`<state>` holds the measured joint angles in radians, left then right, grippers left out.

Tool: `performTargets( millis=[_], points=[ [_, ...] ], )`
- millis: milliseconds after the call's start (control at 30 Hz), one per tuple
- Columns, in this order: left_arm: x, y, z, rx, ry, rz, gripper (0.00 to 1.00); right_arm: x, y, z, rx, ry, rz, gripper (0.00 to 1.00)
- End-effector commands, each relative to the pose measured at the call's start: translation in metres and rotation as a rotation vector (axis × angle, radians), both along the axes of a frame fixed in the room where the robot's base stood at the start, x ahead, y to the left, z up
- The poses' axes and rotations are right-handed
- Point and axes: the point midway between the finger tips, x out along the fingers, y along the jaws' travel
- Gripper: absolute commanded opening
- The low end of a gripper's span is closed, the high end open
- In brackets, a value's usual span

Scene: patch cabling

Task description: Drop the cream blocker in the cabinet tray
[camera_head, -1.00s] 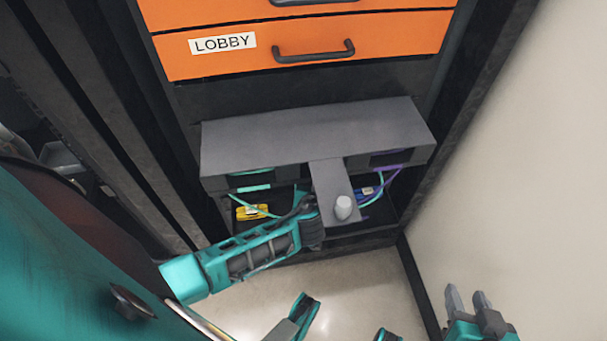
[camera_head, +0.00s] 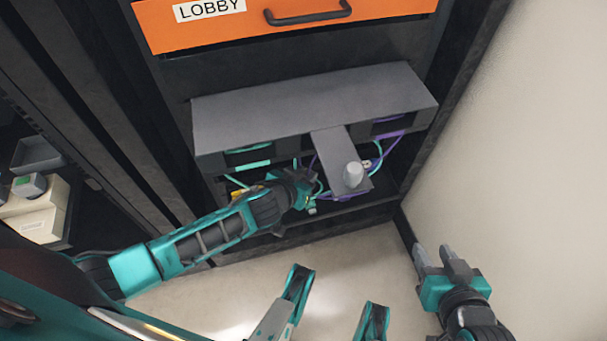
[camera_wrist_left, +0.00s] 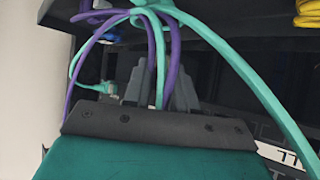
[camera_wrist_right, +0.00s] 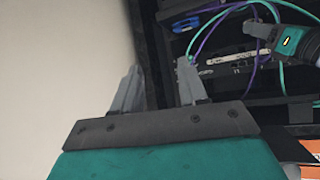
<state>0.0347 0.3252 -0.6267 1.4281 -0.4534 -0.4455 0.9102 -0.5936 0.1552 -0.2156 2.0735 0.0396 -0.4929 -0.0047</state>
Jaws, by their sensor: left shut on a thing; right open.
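My left gripper (camera_head: 308,190) reaches under the grey cover in the cabinet, among teal and purple cables. The left gripper also shows in the right wrist view (camera_wrist_right: 260,30). I cannot pick out the cream blocker for certain. The cabinet's low tray (camera_head: 345,208) lies below the cover, partly hidden by my arm. My right gripper (camera_head: 440,258) is open and empty, beside the pale wall and apart from the cabinet.
A grey cover (camera_head: 315,105) with a projecting arm and pale knob (camera_head: 353,174) overhangs the cables. An orange LOBBY drawer (camera_head: 290,22) is above. A cream box (camera_head: 38,212) stands on a shelf at left. The floor (camera_head: 340,260) in front is clear.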

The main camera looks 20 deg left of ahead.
Motion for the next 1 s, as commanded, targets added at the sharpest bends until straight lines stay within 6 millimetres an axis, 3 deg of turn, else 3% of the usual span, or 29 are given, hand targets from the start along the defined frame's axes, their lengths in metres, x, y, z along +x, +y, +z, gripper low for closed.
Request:
performTargets(
  millis=[33,133,467,500,800,1000],
  points=[
    [0.001,0.000,-0.012,0.001,-0.001,-0.001,0.00,0.000,0.001,-0.011,0.001,0.001,0.003,0.43],
    [0.000,0.000,-0.020,0.001,-0.001,-0.002,0.00,0.002,0.003,-0.012,0.005,0.002,0.008,0.43],
    [0.000,0.000,-0.021,0.000,-0.001,0.000,0.00,0.007,0.010,0.000,0.025,-0.013,0.007,0.43],
    [0.000,0.000,-0.021,0.000,-0.001,0.000,0.28,0.008,0.011,0.001,0.027,-0.014,0.006,0.43],
    [0.000,0.000,-0.022,0.000,0.000,0.000,0.56,0.007,0.011,-0.001,0.028,-0.010,0.006,0.43],
    [0.000,0.000,-0.022,-0.001,0.000,0.001,0.56,0.007,0.011,-0.003,0.025,-0.008,0.007,0.43]
  ],
)
